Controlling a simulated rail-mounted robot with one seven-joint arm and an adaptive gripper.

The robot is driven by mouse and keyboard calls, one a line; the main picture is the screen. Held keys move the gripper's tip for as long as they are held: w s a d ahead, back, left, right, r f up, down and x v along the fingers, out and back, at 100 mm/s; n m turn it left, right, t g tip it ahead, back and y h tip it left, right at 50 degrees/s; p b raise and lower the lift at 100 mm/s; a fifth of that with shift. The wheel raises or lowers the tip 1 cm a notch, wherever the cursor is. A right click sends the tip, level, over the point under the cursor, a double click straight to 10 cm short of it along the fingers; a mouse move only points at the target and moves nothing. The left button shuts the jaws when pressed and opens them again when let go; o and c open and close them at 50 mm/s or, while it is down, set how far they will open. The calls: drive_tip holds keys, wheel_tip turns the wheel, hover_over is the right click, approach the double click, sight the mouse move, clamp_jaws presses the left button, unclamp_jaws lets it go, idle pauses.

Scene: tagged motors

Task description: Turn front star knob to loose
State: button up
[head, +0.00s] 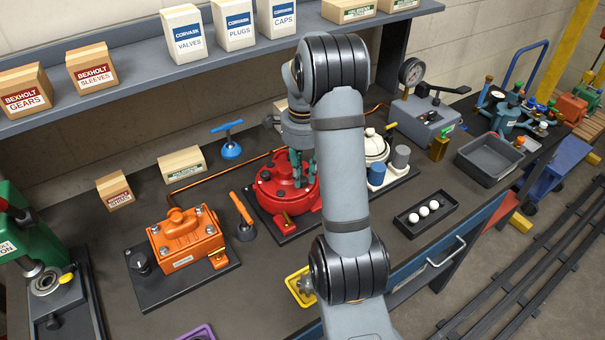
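My gripper (301,180) points down over the red round housing (278,201) in the middle of the bench. Its dark green fingers reach to the housing's top, and my arm covers the housing's right side. Whether the fingers are open or closed on something is too small to tell. Small dark knob-like parts (265,175) show on the housing's left side. A black knob (140,262) stands at the left of the orange unit (186,237). I cannot tell which part is the front star knob, and no loose or tight marking is readable.
A blue T-handle (230,143) stands behind, and an orange-handled tool (242,214) stands left of the housing. A copper pipe (228,171) runs behind. A black tray with white balls (425,213) and a grey bin (490,160) are right. The shelf (120,83) overhangs the back.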

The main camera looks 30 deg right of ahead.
sight(303, 179)
drive_tip(key=o, duration=0.4)
wheel_tip(303, 179, up, 12)
drive_tip(key=shift+r, duration=0.1)
idle(0.5)
drive_tip(key=shift+f, duration=0.25)
wheel_tip(303, 179, down, 12)
drive_tip(key=shift+s+r, duration=0.1)
drive_tip(key=shift+r+m+p, duration=0.1)
drive_tip(key=shift+m+p, duration=0.2)
drive_tip(key=shift+m, duration=0.8)
